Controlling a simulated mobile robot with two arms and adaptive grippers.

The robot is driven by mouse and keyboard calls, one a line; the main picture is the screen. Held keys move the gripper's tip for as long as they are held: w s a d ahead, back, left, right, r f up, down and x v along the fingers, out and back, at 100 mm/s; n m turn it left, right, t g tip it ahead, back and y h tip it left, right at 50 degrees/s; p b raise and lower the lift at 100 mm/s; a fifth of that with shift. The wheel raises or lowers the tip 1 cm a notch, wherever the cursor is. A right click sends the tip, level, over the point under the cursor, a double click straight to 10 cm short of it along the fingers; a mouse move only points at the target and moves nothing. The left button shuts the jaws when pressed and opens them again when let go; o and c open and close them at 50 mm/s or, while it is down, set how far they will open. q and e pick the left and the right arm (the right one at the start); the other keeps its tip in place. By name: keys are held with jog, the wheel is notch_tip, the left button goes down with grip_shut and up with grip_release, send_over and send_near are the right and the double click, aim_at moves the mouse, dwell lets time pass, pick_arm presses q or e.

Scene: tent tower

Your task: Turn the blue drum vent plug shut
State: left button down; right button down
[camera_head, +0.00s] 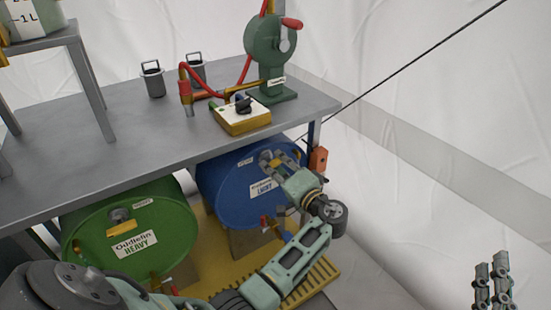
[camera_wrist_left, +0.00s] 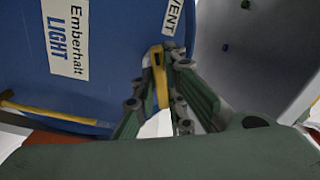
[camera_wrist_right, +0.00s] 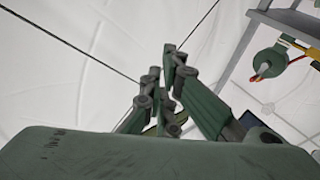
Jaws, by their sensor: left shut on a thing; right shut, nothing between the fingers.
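The blue drum (camera_head: 222,190) lies on its side under the bench, its round end facing out with an Emberhalt LIGHT label. It also fills much of the left wrist view (camera_wrist_left: 110,75), with a VENT label (camera_wrist_left: 174,16) near the rim. My left gripper (camera_head: 272,161) is at the upper part of that end. In the left wrist view its fingers (camera_wrist_left: 168,60) are shut on a yellow piece beside the VENT label, seemingly the vent plug's handle. The plug's body is mostly hidden. My right gripper (camera_head: 491,277) is shut and empty at the lower right, also in its wrist view (camera_wrist_right: 167,75).
A green drum (camera_head: 165,225) marked HEAVY lies left of the blue one, both over a yellow pallet (camera_head: 325,275). The grey bench (camera_head: 165,125) above holds a green hand pump (camera_head: 270,50), a yellow box (camera_head: 240,118) and two grey canisters. White tent wall lies right.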

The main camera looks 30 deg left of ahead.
pick_arm(q)
jog(key=shift+m+p, duration=0.8)
jog(key=shift+m, duration=0.3)
jog(key=shift+m+p, duration=0.6)
jog(key=shift+m, duration=0.3)
pick_arm(e)
jog(key=s+d+f+g+h, duration=0.1)
jog(key=f+g, duration=0.3)
jog(key=f, duration=0.4)
jog(key=s+d+f+g+h, duration=0.1)
jog(key=s+d+f+g, duration=0.1)
jog(key=f+g, duration=0.3)
jog(key=shift+s+d+f+h, duration=0.2)
jog(key=shift+s+f+h, duration=0.4)
jog(key=shift+f, duration=0.85)
jog(key=shift+s, duration=0.15)
pick_arm(q)
jog(key=c, duration=1.8)
grip_release()
jog(key=shift+c, duration=0.2)
jog(key=v, duration=1.2)
